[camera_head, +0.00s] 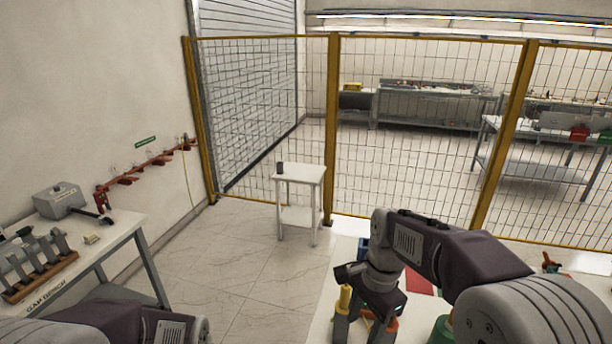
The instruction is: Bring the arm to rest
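My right arm reaches in from the lower right, bent over a white table (322,318). My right gripper (366,330) points down at the table, its two dark fingers apart. Small yellow and orange parts show around and between the fingers; whether any is touched cannot be told. Part of my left arm lies along the bottom left edge; its gripper is out of the frame.
Also on the white table are a green part (441,330) and a red piece (419,281), partly hidden by my arm. A workbench (122,232) with tools stands at left. A small white stand (301,174) bears a dark cylinder (280,168). A yellow-framed fence (333,130) closes the back.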

